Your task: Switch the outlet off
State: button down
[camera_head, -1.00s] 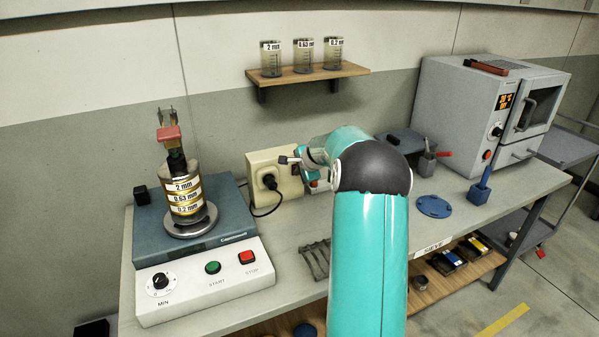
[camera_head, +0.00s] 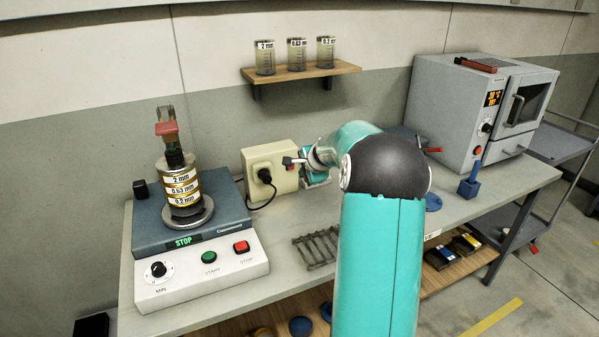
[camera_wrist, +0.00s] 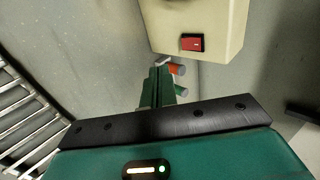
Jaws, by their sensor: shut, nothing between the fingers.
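The outlet (camera_head: 262,158) is a beige box on the bench against the wall, with a black plug (camera_head: 265,176) in its front and a cord running down. In the wrist view the outlet (camera_wrist: 190,18) is at the top, and its red switch (camera_wrist: 192,43) shows on the lower front. My gripper (camera_wrist: 162,75) is shut and empty. Its green fingers appear below the red switch in the wrist view, with no clear contact. In the head view my arm covers much of the gripper, beside the outlet's right side.
A sieve shaker (camera_head: 190,235) with stacked sieves stands left, its display reading STOP. A metal rack (camera_head: 316,246) lies on the bench in front. A grey oven (camera_head: 470,105) stands right, with a blue holder (camera_head: 468,188) nearby. A shelf (camera_head: 300,72) with beakers hangs above.

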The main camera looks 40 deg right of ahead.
jog(key=s, duration=0.1)
jog(key=s+a+r, duration=0.1)
jog(key=s, duration=0.1)
jog(key=s+r, duration=0.1)
jog(key=shift+s+a, duration=0.25)
jog(key=shift+s, duration=0.05)
jog(key=shift+s+r, duration=0.1)
jog(key=shift+r, duration=0.05)
